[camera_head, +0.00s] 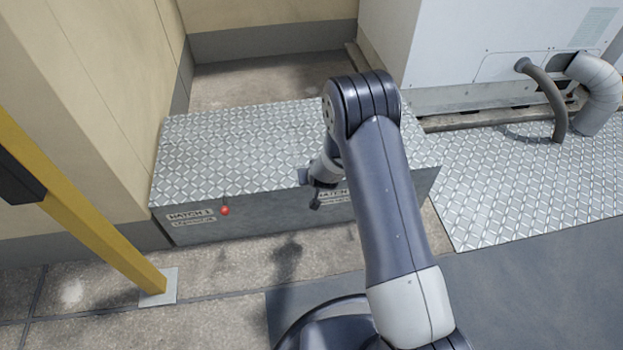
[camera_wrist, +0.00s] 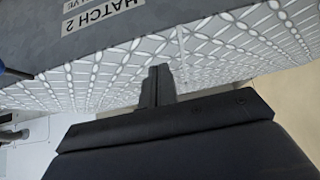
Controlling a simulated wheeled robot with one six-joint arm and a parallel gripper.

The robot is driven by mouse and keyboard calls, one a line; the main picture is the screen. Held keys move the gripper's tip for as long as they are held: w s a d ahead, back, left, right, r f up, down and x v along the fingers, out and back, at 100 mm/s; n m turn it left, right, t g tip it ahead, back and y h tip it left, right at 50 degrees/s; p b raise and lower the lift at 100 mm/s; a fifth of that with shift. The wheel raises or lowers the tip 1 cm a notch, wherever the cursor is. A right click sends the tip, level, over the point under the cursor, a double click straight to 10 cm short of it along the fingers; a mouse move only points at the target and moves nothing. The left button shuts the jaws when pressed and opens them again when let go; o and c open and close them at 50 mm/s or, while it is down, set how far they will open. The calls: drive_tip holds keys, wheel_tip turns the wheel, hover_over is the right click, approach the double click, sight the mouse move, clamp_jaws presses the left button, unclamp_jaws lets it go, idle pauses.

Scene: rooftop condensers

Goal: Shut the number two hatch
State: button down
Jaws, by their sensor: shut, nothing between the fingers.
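In the head view a low grey box has a tread-plate top (camera_head: 235,150), which looks flat where it shows. The number two hatch is at its right part, largely hidden behind my arm; its front label (camera_head: 330,196) is partly covered. In the wrist view the "HATCH 2" label (camera_wrist: 103,14) is on the grey front face, beside the tread plate (camera_wrist: 225,50). My gripper (camera_head: 316,203) is at the box's upper front edge; its shut, empty fingers (camera_wrist: 157,80) appear against the plate in the wrist view. I cannot tell whether they touch it.
The "HATCH 1" label (camera_head: 190,214) and a red knob (camera_head: 225,210) are on the left front. A blue part (camera_wrist: 12,72) shows in the wrist view. A yellow post (camera_head: 90,210) stands left, a condenser unit (camera_head: 480,45) behind right. Tread-plate floor (camera_head: 530,185) lies right.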

drive_tip(key=s+d+f, duration=0.1)
drive_tip(key=s+f, duration=0.1)
drive_tip(key=s, duration=0.7)
drive_tip(key=shift+s+d+f, duration=0.2)
drive_tip(key=shift+d+f, duration=0.15)
drive_tip(key=shift+d, duration=0.05)
drive_tip(key=shift+w, duration=0.1)
drive_tip(key=w+a+b, duration=0.1)
drive_tip(key=w+b, duration=0.1)
drive_tip(key=w, duration=0.7)
drive_tip(key=shift+a+f+b, duration=0.2)
drive_tip(key=shift+a+b, duration=0.1)
drive_tip(key=shift+a, duration=0.1)
drive_tip(key=shift+w+r, duration=0.1)
